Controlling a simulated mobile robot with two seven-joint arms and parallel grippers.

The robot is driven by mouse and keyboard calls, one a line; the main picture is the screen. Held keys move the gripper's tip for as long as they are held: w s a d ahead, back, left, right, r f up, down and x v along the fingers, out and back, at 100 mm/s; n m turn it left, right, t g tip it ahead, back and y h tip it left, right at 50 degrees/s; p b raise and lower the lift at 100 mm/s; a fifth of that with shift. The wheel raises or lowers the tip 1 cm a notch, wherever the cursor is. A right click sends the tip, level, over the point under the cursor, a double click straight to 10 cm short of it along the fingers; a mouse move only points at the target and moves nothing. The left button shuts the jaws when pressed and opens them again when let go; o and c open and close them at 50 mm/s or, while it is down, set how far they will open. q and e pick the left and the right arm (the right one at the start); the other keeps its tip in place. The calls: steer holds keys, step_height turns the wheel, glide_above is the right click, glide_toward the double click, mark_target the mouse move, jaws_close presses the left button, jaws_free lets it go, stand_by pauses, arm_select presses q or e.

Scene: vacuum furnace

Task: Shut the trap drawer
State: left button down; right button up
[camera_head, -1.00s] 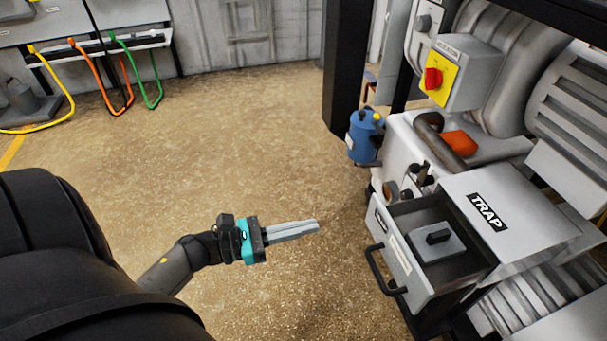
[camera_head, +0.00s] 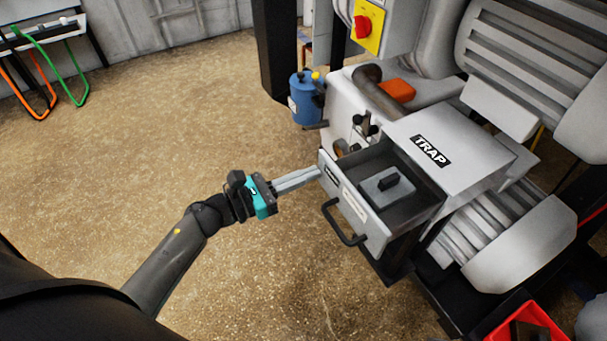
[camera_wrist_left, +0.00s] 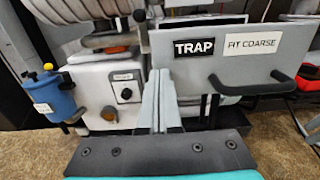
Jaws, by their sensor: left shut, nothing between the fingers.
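The trap drawer (camera_head: 352,208) stands pulled out of the grey trap housing (camera_head: 447,150) in the head view. Its front has a dark bar handle (camera_head: 343,229), and a grey block with a black knob (camera_head: 388,184) lies inside. My left gripper (camera_head: 318,174) is shut and empty, its fingertips at the left edge of the drawer front. I cannot tell whether they touch it. In the left wrist view the drawer front (camera_wrist_left: 222,70) shows TRAP and FIT COARSE labels, with the fingers (camera_wrist_left: 157,92) overlapping its left end. My right gripper is not in view.
A blue canister (camera_head: 305,100) stands behind the drawer, left of the machine. A red switch (camera_head: 363,25) on yellow and an orange block (camera_head: 397,90) are on the machine. A red bin (camera_head: 527,322) is at lower right. The floor left of the drawer is clear.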

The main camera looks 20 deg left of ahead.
mark_target(364, 151)
arm_select(q)
steer(key=b+x, duration=0.3)
steer(key=x, duration=1)
steer(key=shift+w+d, duration=0.25)
steer(key=shift+w, duration=0.05)
steer(key=shift+d+r, duration=0.1)
steer(key=shift+r, duration=0.1)
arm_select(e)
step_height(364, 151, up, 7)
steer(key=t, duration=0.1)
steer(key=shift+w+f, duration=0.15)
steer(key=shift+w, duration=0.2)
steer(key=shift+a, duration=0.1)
